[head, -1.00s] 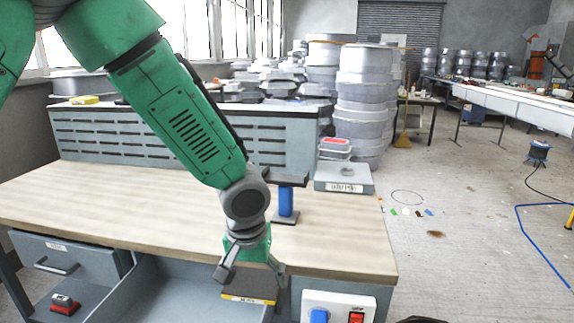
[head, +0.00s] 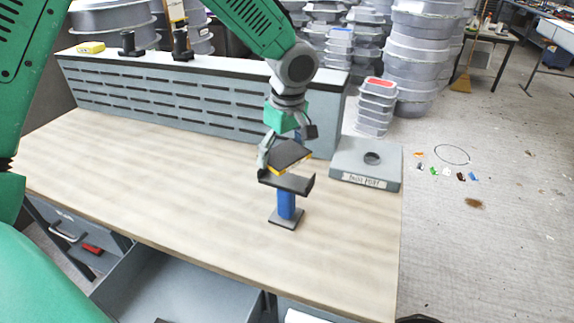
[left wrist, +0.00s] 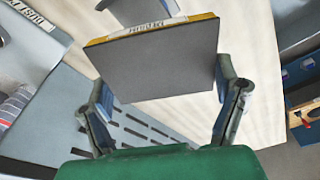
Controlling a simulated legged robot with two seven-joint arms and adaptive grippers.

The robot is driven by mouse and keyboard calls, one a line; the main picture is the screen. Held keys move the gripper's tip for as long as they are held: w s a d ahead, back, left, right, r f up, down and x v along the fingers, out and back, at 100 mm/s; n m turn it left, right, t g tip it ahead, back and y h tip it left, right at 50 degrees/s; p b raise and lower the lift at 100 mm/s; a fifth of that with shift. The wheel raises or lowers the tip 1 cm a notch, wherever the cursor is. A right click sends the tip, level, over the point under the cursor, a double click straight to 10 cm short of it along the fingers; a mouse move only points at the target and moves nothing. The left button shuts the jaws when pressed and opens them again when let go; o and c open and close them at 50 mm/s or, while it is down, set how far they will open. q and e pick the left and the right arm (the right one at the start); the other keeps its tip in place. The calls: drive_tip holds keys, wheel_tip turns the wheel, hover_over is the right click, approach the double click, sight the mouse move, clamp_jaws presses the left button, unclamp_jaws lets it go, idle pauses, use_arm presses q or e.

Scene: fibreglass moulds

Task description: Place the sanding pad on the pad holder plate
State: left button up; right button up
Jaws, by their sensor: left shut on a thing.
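The sanding pad (head: 292,153) is a dark flat slab with a yellow edge. My left gripper (head: 284,148) is shut on it and holds it tilted in the head view, just above the pad holder plate. In the left wrist view the pad (left wrist: 160,62) lies between the two fingers, its labelled yellow edge facing away from me. The pad holder plate (head: 287,184) is a dark plate on a blue post with a square foot, standing on the workbench. A gap between pad and plate is hard to judge. My right gripper is not in view.
The wooden workbench top (head: 150,175) is largely clear to the left. A grey labelled dust port box (head: 365,165) stands close to the right of the holder. A slotted grey panel (head: 180,100) runs behind. An open drawer (head: 175,290) sticks out in front.

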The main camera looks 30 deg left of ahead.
sight(283, 176)
use_arm(q)
wheel_tip(283, 176, down, 5)
drive_tip(key=shift+w+d+f, duration=0.15)
drive_tip(key=shift+f, duration=0.2)
drive_tip(key=o, duration=0.8)
drive_tip(key=shift+o, duration=0.2)
drive_tip(key=shift+r, duration=0.2)
drive_tip(key=r, duration=0.3)
drive_tip(key=d+r, duration=0.1)
drive_tip(key=r, duration=0.7)
drive_tip(key=shift+s+d+r, duration=0.25)
